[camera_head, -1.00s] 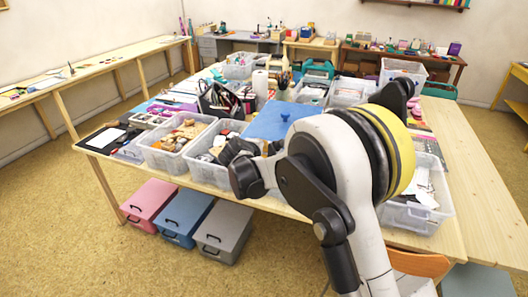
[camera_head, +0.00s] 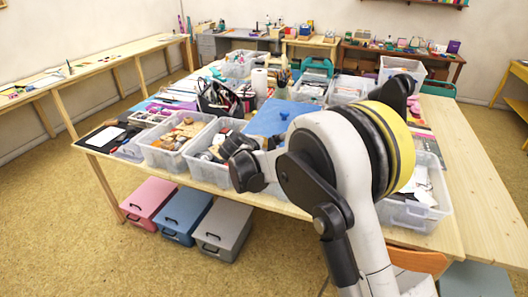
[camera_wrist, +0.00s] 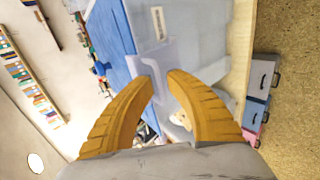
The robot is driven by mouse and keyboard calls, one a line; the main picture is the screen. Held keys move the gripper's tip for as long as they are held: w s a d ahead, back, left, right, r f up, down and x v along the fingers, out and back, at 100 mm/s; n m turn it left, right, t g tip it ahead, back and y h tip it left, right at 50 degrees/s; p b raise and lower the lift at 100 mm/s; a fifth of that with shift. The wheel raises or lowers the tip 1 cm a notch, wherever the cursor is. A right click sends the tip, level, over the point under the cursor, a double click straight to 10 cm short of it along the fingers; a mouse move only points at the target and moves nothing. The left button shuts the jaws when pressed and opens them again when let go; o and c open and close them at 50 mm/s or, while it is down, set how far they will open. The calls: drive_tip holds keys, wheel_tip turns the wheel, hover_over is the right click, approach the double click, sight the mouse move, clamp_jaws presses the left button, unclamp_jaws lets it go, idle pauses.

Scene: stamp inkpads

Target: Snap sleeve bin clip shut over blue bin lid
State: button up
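The blue bin lid (camera_head: 270,119) lies on a clear bin in the middle of the table, partly hidden by my arm. In the wrist view the lid (camera_wrist: 108,40) fills the upper left, beside the pale translucent bin wall (camera_wrist: 205,35). A translucent clip (camera_wrist: 158,58) shows at the lid's edge, just beyond my fingertips; whether it is latched is unclear. My gripper (camera_wrist: 161,80) has two orange fingers with a small gap between the tips and nothing clearly pinched. In the head view the fingers are not distinguishable behind my arm.
Open clear bins full of supplies (camera_head: 160,153) stand left of the lidded bin. Another clear bin (camera_head: 408,216) is at the right front edge. Pink, blue and grey boxes (camera_head: 222,232) sit on the floor under the table. Bare wood (camera_head: 470,200) shows on the right side.

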drive_tip(key=v, duration=1.2)
drive_tip(key=s+d+r+m+g+y, duration=0.1)
drive_tip(key=s+d+r+m, duration=0.15)
drive_tip(key=s+d, duration=0.5)
drive_tip(key=s+d+r+m+g, duration=0.15)
drive_tip(key=s+d+m, duration=0.25)
drive_tip(key=s+d, duration=0.4)
drive_tip(key=s+d+f+m+y, duration=0.1)
drive_tip(key=s+d+f+m, duration=0.1)
drive_tip(key=s, duration=0.7)
drive_tip(key=s+d+f+m+y+b, duration=0.1)
drive_tip(key=s+d+f+m, duration=0.1)
drive_tip(key=s+d+m, duration=0.3)
drive_tip(key=s+d, duration=0.1)
drive_tip(key=s, duration=0.2)
drive_tip(key=shift+s+g+y+b, duration=0.3)
drive_tip(key=shift+s+g, duration=0.05)
